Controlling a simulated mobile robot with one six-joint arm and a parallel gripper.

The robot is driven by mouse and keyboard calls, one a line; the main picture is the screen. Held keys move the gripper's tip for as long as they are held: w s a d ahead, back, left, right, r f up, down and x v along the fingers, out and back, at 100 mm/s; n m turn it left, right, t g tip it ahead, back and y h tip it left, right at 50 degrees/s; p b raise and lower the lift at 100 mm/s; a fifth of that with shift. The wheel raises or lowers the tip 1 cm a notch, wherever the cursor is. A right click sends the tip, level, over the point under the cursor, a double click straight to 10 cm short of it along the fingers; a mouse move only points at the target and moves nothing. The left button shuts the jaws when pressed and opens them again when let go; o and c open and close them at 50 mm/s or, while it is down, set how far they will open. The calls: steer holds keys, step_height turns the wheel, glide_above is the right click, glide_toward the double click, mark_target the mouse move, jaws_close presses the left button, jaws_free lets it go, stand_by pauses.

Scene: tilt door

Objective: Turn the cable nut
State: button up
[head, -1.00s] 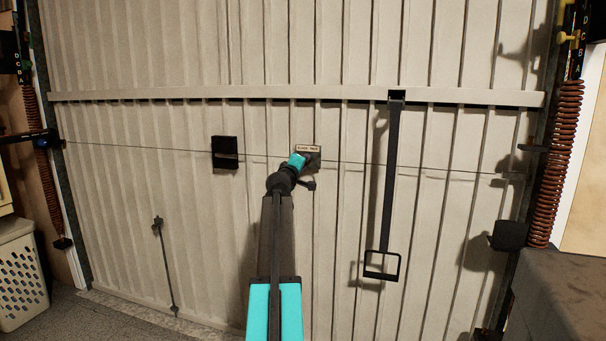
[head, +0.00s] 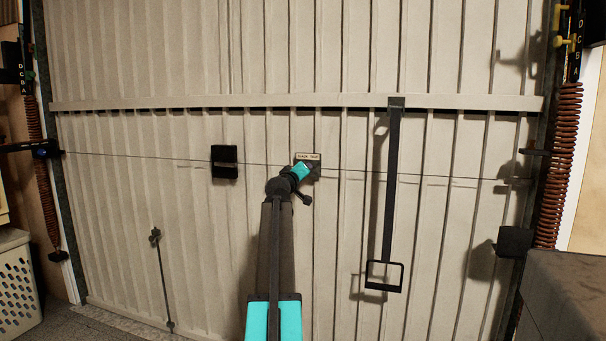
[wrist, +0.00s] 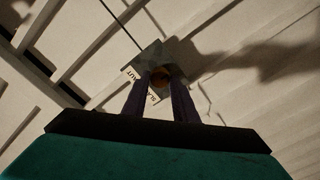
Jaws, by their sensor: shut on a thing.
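In the head view my gripper (head: 308,167) reaches the dark plate (head: 315,174) at the door's middle and hides the nut. A small label (head: 307,157) sits just above the plate. It also shows beside the fingers in the wrist view (wrist: 129,74), partly covered. How far the nut is turned cannot be told.
A thin cable (head: 140,158) runs across the ribbed door (head: 340,250). A black box (head: 224,162) is left of my gripper, and a hanging pull handle (head: 391,190) is to the right. Coil springs (head: 560,150) stand at the sides. A basket (head: 17,285) stands at lower left.

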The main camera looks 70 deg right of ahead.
steer(key=shift+s+f, duration=0.15)
steer(key=shift+f, duration=0.1)
steer(key=o, duration=1)
steer(key=shift+d, duration=0.15)
steer(key=shift+o, duration=0.2)
steer(key=shift+r, duration=0.1)
steer(key=shift+a, duration=0.2)
steer(key=a+p, duration=0.2)
steer(key=a, duration=1.1)
steer(key=shift+s+a, duration=0.3)
steer(key=shift+s, duration=0.05)
steer(key=shift+w, duration=0.1)
